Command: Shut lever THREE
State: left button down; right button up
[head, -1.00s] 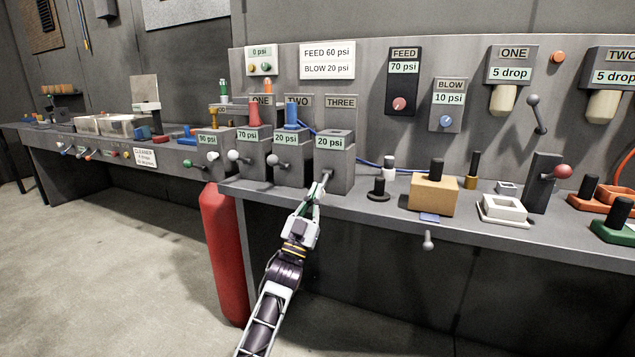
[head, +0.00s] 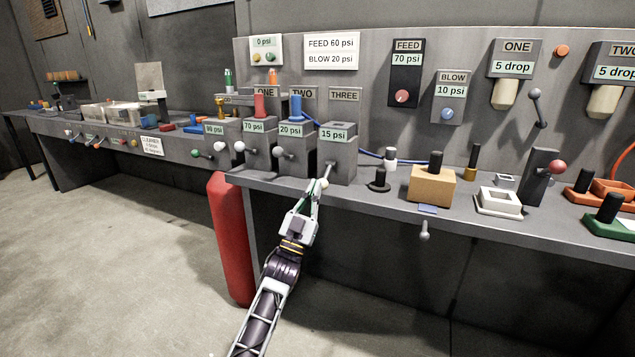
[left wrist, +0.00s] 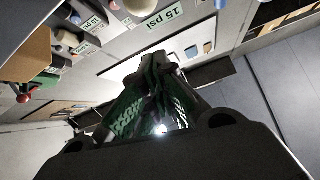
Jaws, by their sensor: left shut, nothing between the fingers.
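Block THREE (head: 341,152) is a grey box under the sign THREE (head: 345,95), and its display reads 15 psi. It also shows upside down in the left wrist view by its 15 psi label (left wrist: 160,16). Its lever (head: 327,170) is a short light-coloured arm at the front, partly hidden by my fingertips. My left gripper (head: 316,186) is shut and empty, with its tips at or very near the lever; I cannot tell whether they touch. In the left wrist view the green-padded fingers (left wrist: 152,70) are together. My right gripper is not in view.
Blocks TWO (head: 296,148) at 20 psi and ONE (head: 259,150) at 70 psi stand close on the left, with levers sticking out. A red cylinder (head: 230,240) stands below the bench edge.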

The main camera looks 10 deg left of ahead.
pick_arm(q)
jog(key=v, duration=0.6)
jog(key=shift+f+p, duration=0.25)
jog(key=shift+p, duration=0.15)
